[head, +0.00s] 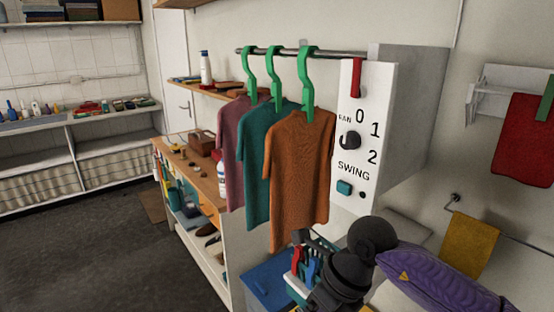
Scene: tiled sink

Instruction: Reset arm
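My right arm comes in from the lower right, with a purple sleeve and black joints. Its gripper end (312,241) is low in the picture, just below the hem of the orange shirt (300,160) and over a basket (298,285) holding red and blue items. The fingers are small, dark and partly hidden, so I cannot tell whether they are open or what they touch. My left gripper and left arm do not show. The orange, teal (257,150) and pink (232,140) shirts hang on green hangers from a metal rail (290,50).
A white control box (365,150) with a knob and "SWING" label stands right of the shirts. A wooden-topped shelf unit (195,175) with bottles is behind left. A yellow cloth (468,245) and red towel (522,140) hang at right. The dark floor (90,250) at left is clear.

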